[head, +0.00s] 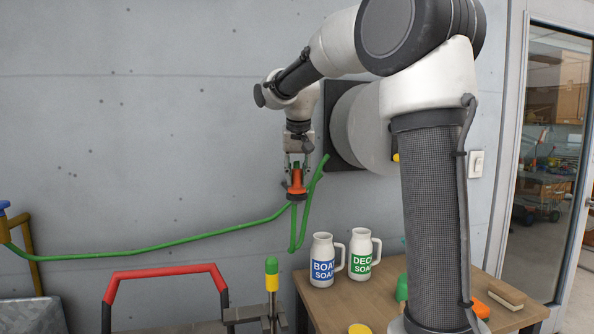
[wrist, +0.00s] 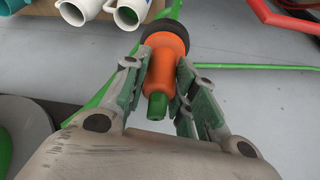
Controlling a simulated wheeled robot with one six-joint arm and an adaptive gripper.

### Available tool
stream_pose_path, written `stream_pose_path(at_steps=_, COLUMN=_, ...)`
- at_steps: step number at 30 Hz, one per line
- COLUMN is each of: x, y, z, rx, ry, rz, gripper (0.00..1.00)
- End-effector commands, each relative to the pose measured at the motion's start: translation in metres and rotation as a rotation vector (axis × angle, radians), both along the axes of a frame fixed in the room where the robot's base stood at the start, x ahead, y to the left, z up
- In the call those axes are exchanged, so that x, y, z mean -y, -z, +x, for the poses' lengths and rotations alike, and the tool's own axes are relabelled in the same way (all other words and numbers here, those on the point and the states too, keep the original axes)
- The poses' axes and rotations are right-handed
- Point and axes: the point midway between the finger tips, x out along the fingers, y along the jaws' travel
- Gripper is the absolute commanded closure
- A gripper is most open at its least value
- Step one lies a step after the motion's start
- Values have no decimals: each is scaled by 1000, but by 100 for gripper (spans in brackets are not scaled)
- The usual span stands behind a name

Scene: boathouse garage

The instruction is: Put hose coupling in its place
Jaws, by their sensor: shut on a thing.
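The hose coupling (head: 297,183) is orange with a black collar, and a green hose hangs from it in the head view. My gripper (head: 297,178) is shut on it, pointing down in front of the wall. In the wrist view, the coupling (wrist: 162,70) lies between the two green-padded fingers (wrist: 163,82), with its black collar (wrist: 165,34) beyond the fingertips and a green end facing the palm. An upright post with a green and yellow top (head: 271,273) stands below and left of the gripper, apart from the coupling.
The green hose (head: 150,242) sags along the wall from a blue-handled tap (head: 4,205). A wall-mounted round reel (head: 350,125) is behind my arm. Two white soap jugs (head: 325,262) stand on a wooden table (head: 330,318). A red handle (head: 165,271) rises at lower left.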

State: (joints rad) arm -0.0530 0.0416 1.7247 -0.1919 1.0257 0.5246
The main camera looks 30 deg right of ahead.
Motion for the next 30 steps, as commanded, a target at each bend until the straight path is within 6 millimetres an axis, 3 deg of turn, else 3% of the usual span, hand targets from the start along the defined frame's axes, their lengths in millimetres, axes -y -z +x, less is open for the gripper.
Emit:
stream_pose_path(at_steps=22, x=0, y=6, z=0, rx=0, ry=0, rz=0, gripper=99)
stream_pose_path(at_steps=23, x=0, y=6, z=0, rx=0, ry=0, rz=0, gripper=71)
stream_pose_path(at_steps=24, x=0, y=6, z=0, rx=0, ry=0, rz=0, gripper=64)
stream_pose_path(at_steps=27, x=0, y=6, z=0, rx=0, ry=0, rz=0, gripper=47)
stream_pose_path(at_steps=30, x=0, y=6, z=0, rx=0, ry=0, rz=0, gripper=47)
